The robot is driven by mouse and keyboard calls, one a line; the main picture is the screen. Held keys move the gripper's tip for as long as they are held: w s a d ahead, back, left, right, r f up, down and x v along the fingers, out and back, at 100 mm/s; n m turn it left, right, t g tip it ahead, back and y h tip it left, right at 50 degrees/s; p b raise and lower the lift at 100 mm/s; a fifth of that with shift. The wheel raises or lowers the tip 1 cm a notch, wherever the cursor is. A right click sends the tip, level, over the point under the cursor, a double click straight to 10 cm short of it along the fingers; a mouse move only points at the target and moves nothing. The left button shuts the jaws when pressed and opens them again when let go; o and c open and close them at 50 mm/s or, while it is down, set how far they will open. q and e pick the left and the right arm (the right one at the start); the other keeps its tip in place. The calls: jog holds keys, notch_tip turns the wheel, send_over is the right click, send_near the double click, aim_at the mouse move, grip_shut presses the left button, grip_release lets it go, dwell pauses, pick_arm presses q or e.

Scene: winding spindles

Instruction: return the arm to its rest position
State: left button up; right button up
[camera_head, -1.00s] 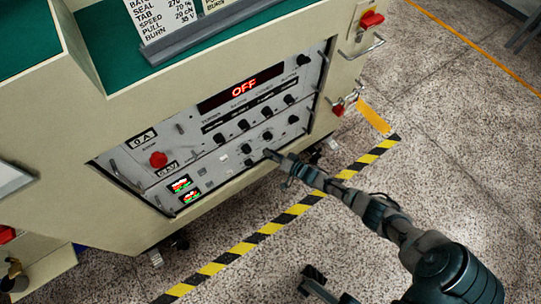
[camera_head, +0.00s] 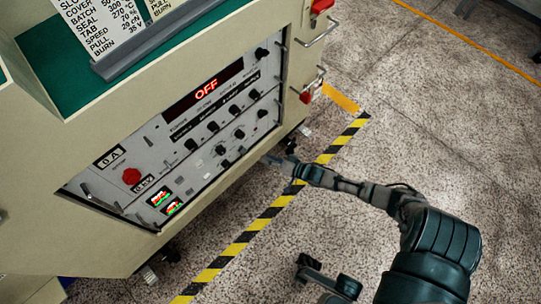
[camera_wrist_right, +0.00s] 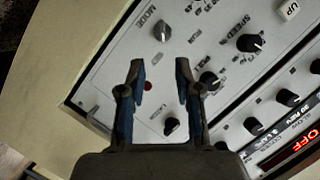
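My right arm reaches in from the lower right in the head view. Its gripper (camera_head: 274,160) is just off the lower right edge of the grey control panel (camera_head: 205,170), apart from it. In the right wrist view the two dark fingers (camera_wrist_right: 158,75) are spread apart with nothing between them. Behind them show the panel face, a grey MODE knob (camera_wrist_right: 162,30) and several black knobs (camera_wrist_right: 250,43).
The panel sits in a beige machine cabinet (camera_head: 290,95) with a red OFF display (camera_head: 207,88) and a red button (camera_head: 131,176). A metal handle (camera_head: 322,28) sticks out at its right side. Yellow-black floor tape (camera_head: 262,222) runs alongside. The speckled floor at right is open.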

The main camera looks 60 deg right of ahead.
jog(key=shift+s+r, duration=0.15)
jog(key=shift+s, duration=0.3)
dwell(0.3)
